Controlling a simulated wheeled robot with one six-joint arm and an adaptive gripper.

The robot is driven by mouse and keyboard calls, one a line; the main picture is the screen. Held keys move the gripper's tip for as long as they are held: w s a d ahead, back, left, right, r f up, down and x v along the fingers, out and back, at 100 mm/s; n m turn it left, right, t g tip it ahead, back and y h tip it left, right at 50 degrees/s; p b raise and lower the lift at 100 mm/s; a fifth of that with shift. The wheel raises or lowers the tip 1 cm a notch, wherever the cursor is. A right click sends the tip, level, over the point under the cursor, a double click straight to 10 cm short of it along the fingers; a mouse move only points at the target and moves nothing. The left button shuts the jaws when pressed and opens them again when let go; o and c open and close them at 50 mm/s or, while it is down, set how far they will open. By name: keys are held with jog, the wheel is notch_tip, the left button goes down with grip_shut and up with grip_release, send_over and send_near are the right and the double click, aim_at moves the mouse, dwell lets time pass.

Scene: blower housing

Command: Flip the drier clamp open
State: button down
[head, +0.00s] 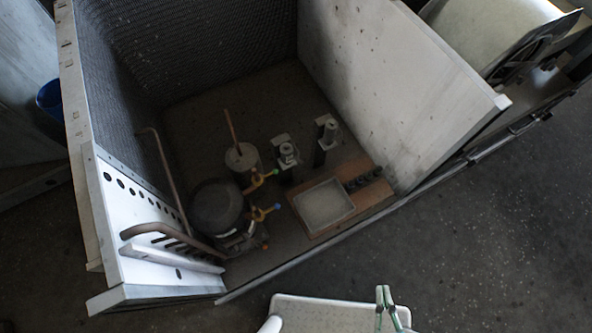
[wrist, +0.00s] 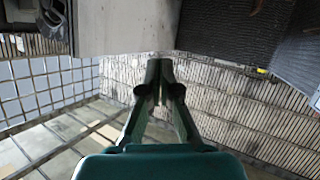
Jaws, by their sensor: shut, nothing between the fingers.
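A grey upright cylinder (head: 242,157) with a copper pipe (head: 231,126) rising from its top stands inside the open metal housing (head: 375,70). It looks like the drier, but I cannot make out its clamp or whether that is open. My gripper (head: 384,290) is at the bottom of the head view, outside the housing and well apart from the cylinder. In the wrist view my gripper (wrist: 160,68) has its two green fingers together and empty. The wrist view does not show the cylinder.
A dark round compressor (head: 216,207), yellow valves (head: 258,181) and two upright fittings (head: 287,153) crowd round the cylinder. A white tray (head: 325,206) lies on a brown board (head: 372,205). Bent copper pipes (head: 165,170) run along the left wall. Dark floor (head: 480,220) is clear at right.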

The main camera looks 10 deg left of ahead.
jog(key=w+a+f+n+g, duration=0.2)
jog(key=w+a+f+n, duration=0.2)
jog(key=w+f+n, duration=0.55)
jog(key=w+a+f+n+g, duration=0.35)
jog(key=w+f+n, duration=0.35)
jog(key=f, duration=0.5)
jog(key=w+a+r+n+h, duration=0.1)
jog(key=w+a+n+h, duration=0.1)
jog(key=w+a+n, duration=0.4)
jog(key=w+a+r+n+h, duration=0.1)
jog(key=w+a+n+h, duration=0.1)
jog(key=w+a+n, duration=0.4)
jog(key=w+a+t, duration=0.1)
jog(key=a, duration=0.4)
jog(key=shift+w+a+r+h, duration=0.2)
jog(key=shift+a+r+h, duration=0.05)
jog(key=shift+a+h, duration=0.15)
jog(key=shift+w+f, duration=0.1)
jog(key=x, duration=0.9)
jog(key=shift+w+d+f, duration=0.2)
jog(key=shift+f, duration=0.1)
